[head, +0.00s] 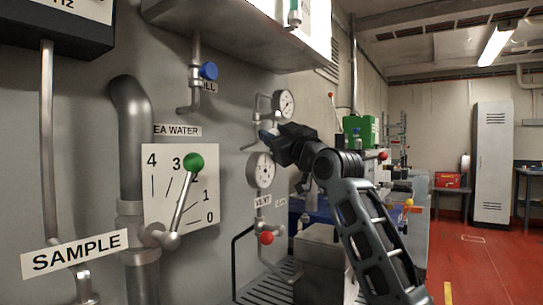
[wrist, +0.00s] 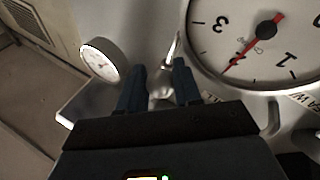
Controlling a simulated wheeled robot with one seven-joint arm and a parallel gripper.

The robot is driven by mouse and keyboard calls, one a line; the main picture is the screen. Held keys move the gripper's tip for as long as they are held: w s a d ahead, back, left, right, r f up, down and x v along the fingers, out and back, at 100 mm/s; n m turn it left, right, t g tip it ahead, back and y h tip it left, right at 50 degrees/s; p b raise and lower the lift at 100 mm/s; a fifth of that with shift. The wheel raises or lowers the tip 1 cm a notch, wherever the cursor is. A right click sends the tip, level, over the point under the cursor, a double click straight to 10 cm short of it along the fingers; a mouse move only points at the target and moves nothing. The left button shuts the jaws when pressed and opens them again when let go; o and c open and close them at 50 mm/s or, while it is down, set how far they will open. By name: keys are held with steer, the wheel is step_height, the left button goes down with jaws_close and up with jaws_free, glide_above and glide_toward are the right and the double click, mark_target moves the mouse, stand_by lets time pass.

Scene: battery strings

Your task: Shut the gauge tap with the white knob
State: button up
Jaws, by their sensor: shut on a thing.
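My gripper (head: 266,135) is at the wall beside the two gauges in the head view. In the wrist view its two dark blue fingers (wrist: 160,85) stand close together, with a pale, shiny part of the gauge tap (wrist: 162,90) between them. The gripper is shut on the tap's handle. The white knob itself is not clearly visible; the fingers hide most of it. A large gauge (wrist: 236,32) with a red needle is close at the right of the wrist view. The upper gauge (head: 284,105) and lower gauge (head: 261,171) flank the gripper in the head view.
A green-knobbed lever (head: 194,162) stands on a numbered plate at left. A blue-knobbed valve (head: 208,71) is above, and a red knob (head: 267,238) is below the gauges. A smaller gauge (wrist: 99,60) is at left in the wrist view. Red floor (head: 480,265) lies open at right.

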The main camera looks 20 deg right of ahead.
steer(key=shift+w+d+n+y+b, duration=0.1)
steer(key=shift+d+n+y+b, duration=0.1)
steer(key=shift+n+y+b, duration=1.05)
steer(key=shift+n+h+b, duration=0.35)
steer(key=shift+b, duration=0.4)
steer(key=shift+r+n+b, duration=0.2)
steer(key=shift+n+b, duration=0.1)
steer(key=o, duration=1)
steer(key=shift+w, duration=0.1)
steer(key=shift+o, duration=0.2)
steer(key=shift+d+f, duration=0.1)
steer(key=shift+f, duration=0.1)
steer(key=shift+p, duration=0.4)
